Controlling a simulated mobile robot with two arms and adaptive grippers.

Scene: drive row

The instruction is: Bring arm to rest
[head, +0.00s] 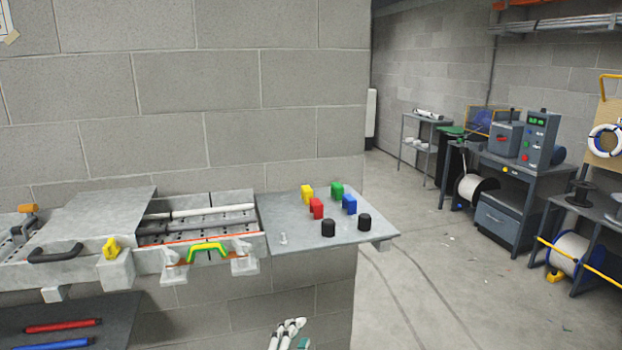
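My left gripper (287,329) shows at the bottom edge of the head view, a little left of the middle. Only its pale finger ends with dark gaps are in the picture, and the rest is cut off below. It is in front of the block wall, lower in the picture than the bench plate (283,215). Nothing is visible held in it, but the small cut-off view does not show whether it is open or shut. My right gripper is out of the picture.
Yellow, red, green and blue blocks and two black knobs (328,228) stand on the plate. Left of it is a grey trough (215,230) with rods and a yellow-green handle (207,251). A lower shelf (110,312) holds red and blue bars. Open floor (430,270) lies right.

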